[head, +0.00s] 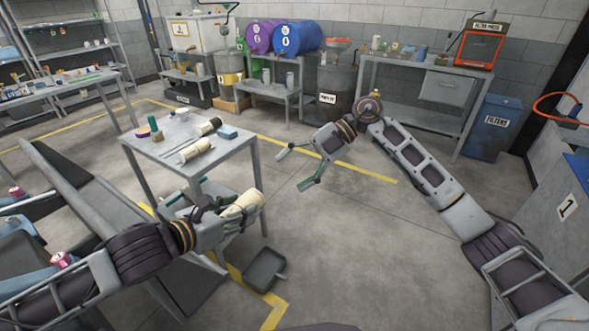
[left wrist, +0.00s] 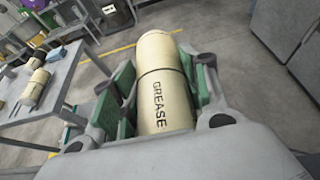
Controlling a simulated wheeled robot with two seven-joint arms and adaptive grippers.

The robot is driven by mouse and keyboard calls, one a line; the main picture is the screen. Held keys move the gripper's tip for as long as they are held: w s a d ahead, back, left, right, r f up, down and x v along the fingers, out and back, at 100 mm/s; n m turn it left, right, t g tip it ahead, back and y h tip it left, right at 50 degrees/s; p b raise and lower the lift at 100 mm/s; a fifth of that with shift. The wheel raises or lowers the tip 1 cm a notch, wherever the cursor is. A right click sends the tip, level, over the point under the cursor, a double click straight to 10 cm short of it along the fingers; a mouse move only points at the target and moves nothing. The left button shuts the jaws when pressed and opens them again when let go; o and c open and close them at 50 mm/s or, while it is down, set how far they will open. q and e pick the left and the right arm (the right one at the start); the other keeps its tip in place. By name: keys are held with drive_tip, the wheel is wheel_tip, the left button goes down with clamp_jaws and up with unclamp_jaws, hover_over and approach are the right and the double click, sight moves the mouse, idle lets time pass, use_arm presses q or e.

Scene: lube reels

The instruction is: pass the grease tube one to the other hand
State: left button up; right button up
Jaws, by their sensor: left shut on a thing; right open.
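The cream grease tube (head: 244,203) is held by my left gripper (head: 228,214) in the head view, in front of the small table's right front leg. In the left wrist view the tube (left wrist: 163,80) lies between the green finger pads (left wrist: 160,88), with the word GREASE showing. My left gripper is shut on it. My right gripper (head: 298,168) is open and empty, its two green-tipped fingers spread, over the floor to the right of the small table. The two grippers are apart.
The small grey table (head: 160,148) holds another cream tube (head: 195,150), a dark-ended cylinder (head: 209,126), a blue block (head: 227,132) and small items. A dark tray (head: 265,270) lies on the floor.

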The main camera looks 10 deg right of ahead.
sight(236, 206)
drive_tip(key=shift+a, duration=0.1)
drive_tip(key=shift+x, duration=5.95)
drive_tip(key=c, duration=1.1)
use_arm(q)
drive_tip(key=o, duration=1.1)
use_arm(e)
drive_tip(key=shift+c, duration=0.2)
use_arm(q)
drive_tip(key=shift+r, duration=0.1)
drive_tip(key=shift+r, duration=4.9)
